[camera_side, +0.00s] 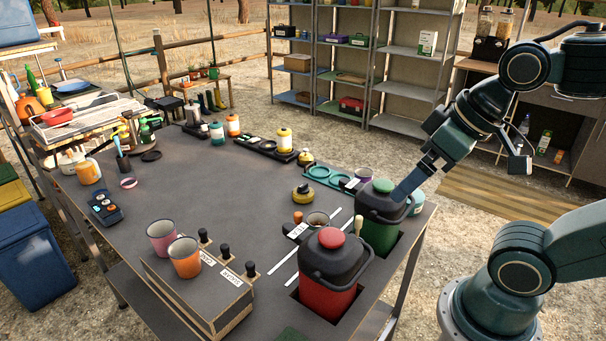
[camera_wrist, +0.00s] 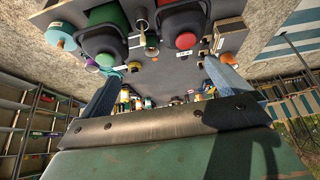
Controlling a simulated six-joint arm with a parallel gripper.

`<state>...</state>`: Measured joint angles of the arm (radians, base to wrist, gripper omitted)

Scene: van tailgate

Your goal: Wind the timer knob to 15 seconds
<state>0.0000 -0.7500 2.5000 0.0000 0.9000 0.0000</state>
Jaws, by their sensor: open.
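A small round dark and yellow object with a knob on top (camera_side: 303,194) sits on the table left of the jugs; it may be the timer, but no dial marks can be read.
A red jug (camera_side: 328,286) with a red top sits in front of the green one. A labelled block (camera_side: 190,300) with dark knobs carries two cups (camera_side: 185,260). Bottles on trays line the back edge. The table's middle (camera_side: 215,195) is clear.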

